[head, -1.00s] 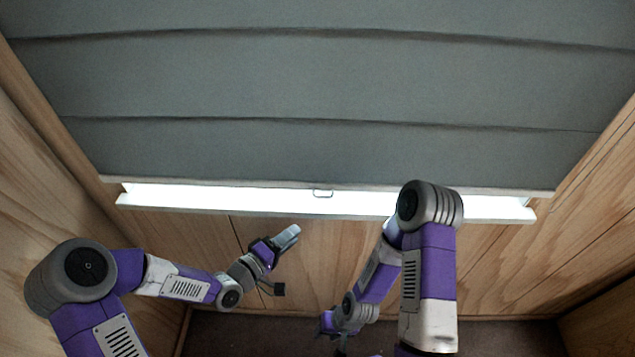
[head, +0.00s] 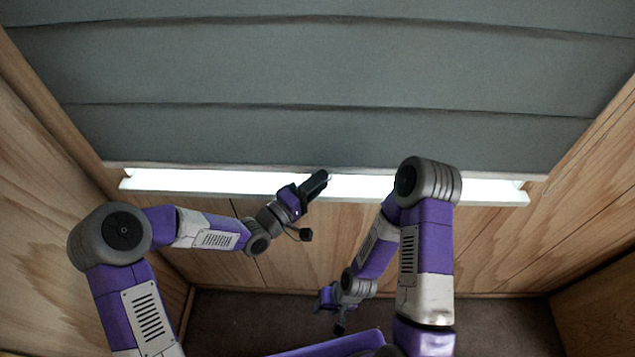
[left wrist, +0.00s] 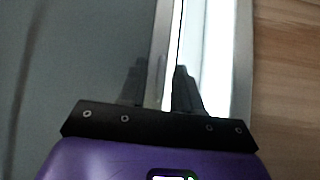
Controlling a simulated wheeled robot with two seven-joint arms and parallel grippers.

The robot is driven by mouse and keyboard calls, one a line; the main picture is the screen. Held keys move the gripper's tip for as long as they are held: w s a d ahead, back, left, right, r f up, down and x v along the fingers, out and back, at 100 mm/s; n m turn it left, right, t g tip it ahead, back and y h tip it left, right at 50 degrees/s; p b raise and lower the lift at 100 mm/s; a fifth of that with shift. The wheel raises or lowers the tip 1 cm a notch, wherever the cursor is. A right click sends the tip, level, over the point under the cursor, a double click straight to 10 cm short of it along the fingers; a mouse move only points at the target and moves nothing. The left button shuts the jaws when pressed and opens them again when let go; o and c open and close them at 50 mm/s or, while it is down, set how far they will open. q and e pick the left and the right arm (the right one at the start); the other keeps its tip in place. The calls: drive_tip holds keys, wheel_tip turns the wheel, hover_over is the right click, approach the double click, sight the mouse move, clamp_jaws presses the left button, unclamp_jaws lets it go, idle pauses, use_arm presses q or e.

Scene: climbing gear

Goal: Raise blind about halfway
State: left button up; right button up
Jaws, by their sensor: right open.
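The grey fabric blind (head: 330,75) hangs low, its bottom edge a little above the white sill (head: 450,192), with a bright gap between. I see no hold on anything. My right gripper (head: 332,308) hangs low, away from the blind, and is open.
Wood-panelled walls stand at left (head: 50,200) and right (head: 600,240), with wood panelling (head: 490,250) below the sill. The dark floor (head: 235,315) is clear where it shows. The right arm's elbow overlaps the sill in the head view.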

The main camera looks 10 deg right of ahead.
use_arm(q)
clamp_jaws()
idle(1.4)
